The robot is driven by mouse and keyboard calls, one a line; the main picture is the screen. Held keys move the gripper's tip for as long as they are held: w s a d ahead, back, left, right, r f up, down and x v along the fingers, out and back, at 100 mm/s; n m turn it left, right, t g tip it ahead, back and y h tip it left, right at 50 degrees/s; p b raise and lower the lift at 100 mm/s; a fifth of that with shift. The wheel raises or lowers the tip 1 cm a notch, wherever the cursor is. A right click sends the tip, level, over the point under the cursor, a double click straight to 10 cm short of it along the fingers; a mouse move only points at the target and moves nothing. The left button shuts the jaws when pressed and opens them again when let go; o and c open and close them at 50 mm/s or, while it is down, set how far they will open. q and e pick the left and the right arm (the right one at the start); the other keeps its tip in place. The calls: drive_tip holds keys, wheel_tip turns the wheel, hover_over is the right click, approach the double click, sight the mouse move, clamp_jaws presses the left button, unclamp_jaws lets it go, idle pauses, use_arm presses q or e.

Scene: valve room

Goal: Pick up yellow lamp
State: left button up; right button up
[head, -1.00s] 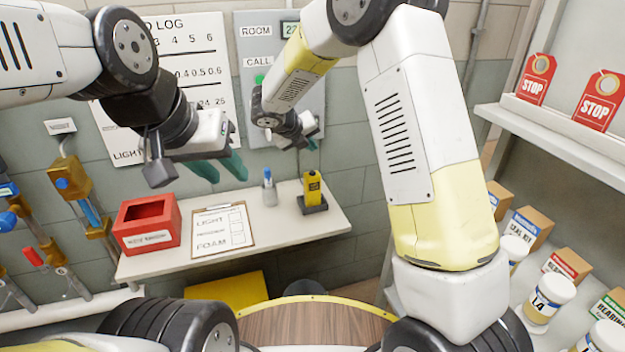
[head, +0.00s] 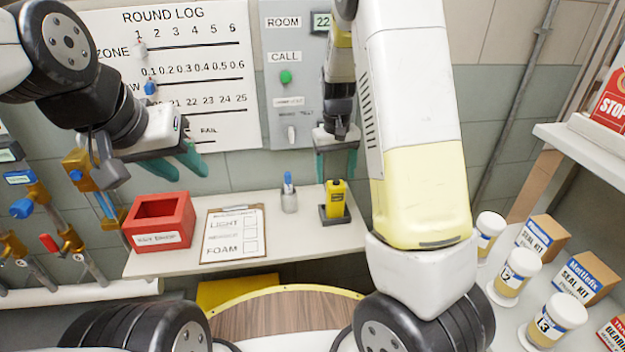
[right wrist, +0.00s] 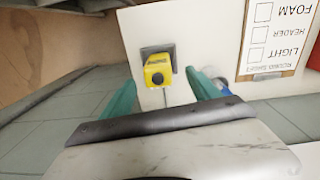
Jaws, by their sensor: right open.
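The yellow lamp (head: 336,197) stands upright in its dark holder (head: 334,214) at the right end of the white shelf. In the right wrist view the lamp (right wrist: 158,71) lies ahead, between and beyond the two teal fingers. My right gripper (head: 336,170) is open and empty, pointing down just above the lamp, apart from it. The right gripper's fingers (right wrist: 165,98) also frame the lamp in the right wrist view. My left gripper (head: 192,160) is at the left, above the red box, with its teal fingers apart and nothing seen between them.
On the white shelf (head: 285,245) are a red box (head: 160,220), a clipboard (head: 232,233) and a pen cup (head: 289,195). A control panel (head: 292,75) is on the wall behind my right gripper. Jars and cartons (head: 540,235) fill the right-hand shelf.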

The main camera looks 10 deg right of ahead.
sight(336, 183)
drive_tip(key=shift+w+f+m, duration=0.1)
drive_tip(key=shift+m, duration=0.3)
drive_tip(key=shift+a+f, duration=0.1)
drive_tip(key=shift+f, duration=0.25)
drive_tip(key=f, duration=0.6)
drive_tip(key=shift+w+d+f, duration=0.25)
drive_tip(key=shift+d+f, duration=0.15)
clamp_jaws()
